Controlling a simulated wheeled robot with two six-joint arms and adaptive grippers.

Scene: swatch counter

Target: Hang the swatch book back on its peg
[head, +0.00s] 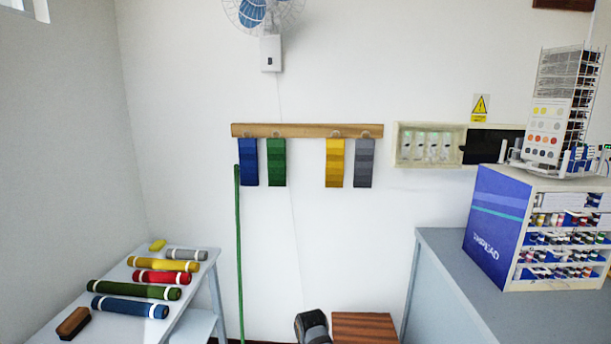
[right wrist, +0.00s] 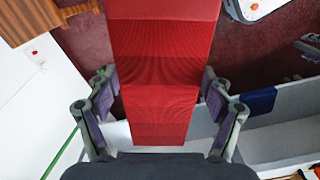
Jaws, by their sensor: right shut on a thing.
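A red swatch book (right wrist: 160,60) in graded red bands fills the middle of the right wrist view. My right gripper (right wrist: 157,85) is shut on it, one finger at each side. In the head view a wooden peg rail (head: 305,131) is fixed to the wall. From left to right hang a blue book (head: 249,162), a green book (head: 276,163), a yellow book (head: 335,163) and a grey book (head: 364,163). A bare stretch of rail lies between green and yellow; I cannot make out a peg there. The red book and my left gripper do not show in the head view.
A table (head: 75,297) with several fabric rolls stands at left. A green pole (head: 239,250) leans at the wall below the blue book. A grey counter (head: 440,275) with a thread cabinet (head: 500,228) stands at right. The wall below the rail's middle is clear.

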